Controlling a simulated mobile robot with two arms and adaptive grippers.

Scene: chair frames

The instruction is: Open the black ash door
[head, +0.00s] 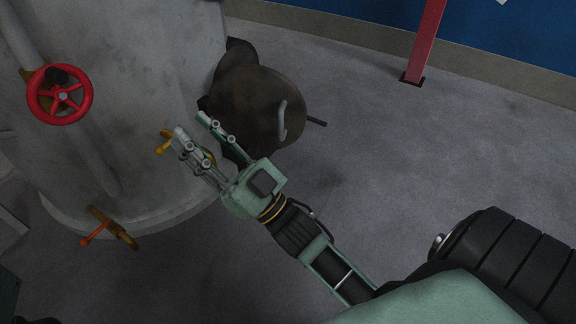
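The black ash door (258,105) is a dark, brownish-black round plate with a pale curved handle on its face. It stands at the right side of a large grey tank (140,100), at an angle to the tank wall. I cannot tell how far it is from closed. My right gripper (192,125) is in front of the tank, left of the handle, with its fingers spread and nothing between them. Its outer finger overlaps the door's lower left edge in the picture; whether they touch is unclear. My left gripper is not in view.
A red valve wheel (60,94) is on the tank at upper left. An orange-handled valve (113,228) sticks out low on the tank, and a small yellow lever (163,147) shows by my fingers. A red post (425,40) stands at the back. The grey floor right of the door is clear.

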